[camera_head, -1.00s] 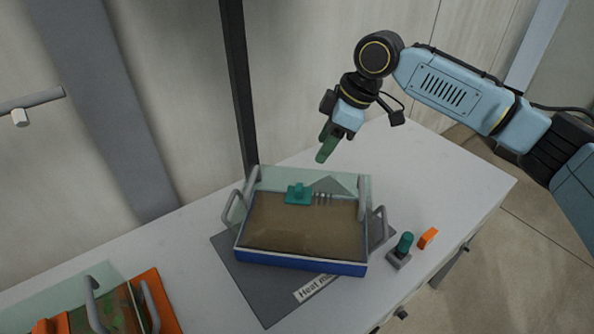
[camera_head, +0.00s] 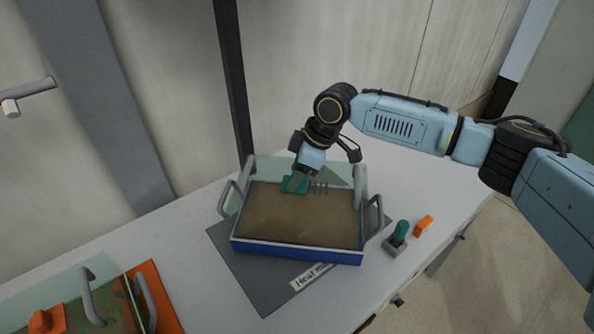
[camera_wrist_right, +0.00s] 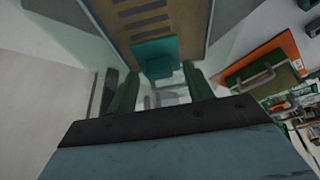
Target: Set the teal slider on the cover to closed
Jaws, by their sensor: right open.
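The teal slider (camera_head: 288,187) sits at the back edge of the cover on the blue-sided tray (camera_head: 296,253), left of a row of short slots (camera_head: 318,188). My right gripper (camera_head: 299,181) is over the slider and partly hides it. In the right wrist view, the slider (camera_wrist_right: 153,50) has a flat plate and a raised knob. The open green fingers of my right gripper (camera_wrist_right: 159,82) lie either side of the knob's line. I cannot tell whether they touch it. Dark slots (camera_wrist_right: 142,16) run beyond the plate. My left gripper is not in view.
The tray has grey handles and stands on a dark labelled mat (camera_head: 262,290). A green-topped knob (camera_head: 401,231) and an orange block (camera_head: 424,226) are at the right. A dark post (camera_head: 235,90) rises behind.

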